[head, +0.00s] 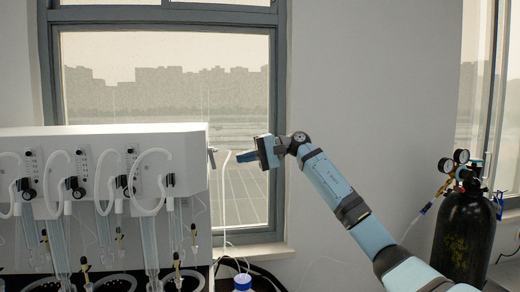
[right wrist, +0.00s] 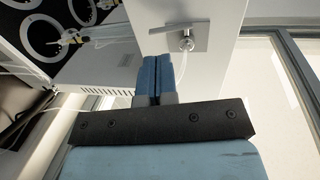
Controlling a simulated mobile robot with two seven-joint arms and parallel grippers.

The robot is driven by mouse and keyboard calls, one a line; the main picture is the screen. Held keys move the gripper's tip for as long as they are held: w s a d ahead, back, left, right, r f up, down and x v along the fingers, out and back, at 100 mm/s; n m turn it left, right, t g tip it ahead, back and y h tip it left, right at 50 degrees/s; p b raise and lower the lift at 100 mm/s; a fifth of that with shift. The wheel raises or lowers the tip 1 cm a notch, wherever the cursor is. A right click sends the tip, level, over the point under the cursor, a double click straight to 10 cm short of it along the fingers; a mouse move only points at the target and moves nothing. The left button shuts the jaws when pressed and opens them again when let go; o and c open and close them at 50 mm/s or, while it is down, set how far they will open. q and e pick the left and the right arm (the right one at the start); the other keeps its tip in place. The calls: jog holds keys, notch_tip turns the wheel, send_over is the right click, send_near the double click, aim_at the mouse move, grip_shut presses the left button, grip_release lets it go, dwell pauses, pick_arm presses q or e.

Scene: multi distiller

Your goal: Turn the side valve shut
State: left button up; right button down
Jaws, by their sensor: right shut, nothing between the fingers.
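The side valve (head: 212,151) is a small metal fitting on the right side wall of the white distiller cabinet (head: 190,147). In the right wrist view the valve (right wrist: 186,43) shows a round silver body and a thin lever (right wrist: 181,28) lying roughly across the picture. A clear hose hangs from it. My right gripper (head: 239,157) comes in from the right, its blue fingers pointing at the cabinet's side, with a gap to the valve. In the right wrist view its fingers (right wrist: 157,62) are pressed together and empty, below and left of the valve. My left gripper is not in view.
Several glass condensers with white hoses and black knobs line the cabinet front. A blue-capped bottle (head: 242,283) stands low beside the cabinet. A black gas cylinder (head: 464,235) with gauges is at the far right.

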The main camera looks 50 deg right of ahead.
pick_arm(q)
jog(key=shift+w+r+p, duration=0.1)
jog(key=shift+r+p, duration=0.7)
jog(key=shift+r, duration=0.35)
pick_arm(e)
jog(key=shift+x, duration=2.95)
pick_arm(q)
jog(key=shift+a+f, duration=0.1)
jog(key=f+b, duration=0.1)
jog(key=b, duration=0.1)
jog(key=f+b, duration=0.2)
jog(key=b, duration=0.1)
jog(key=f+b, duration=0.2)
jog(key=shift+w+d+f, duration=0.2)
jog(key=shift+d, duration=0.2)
pick_arm(e)
jog(key=shift+w+a+f+t+y, duration=0.15)
jog(key=shift+a+f+t+y, duration=0.05)
jog(key=shift+t+y, duration=0.3)
jog(key=shift+w+a+f+t+y, duration=0.15)
jog(key=shift+a+f+t+y, duration=0.05)
jog(key=shift+t+y, duration=0.25)
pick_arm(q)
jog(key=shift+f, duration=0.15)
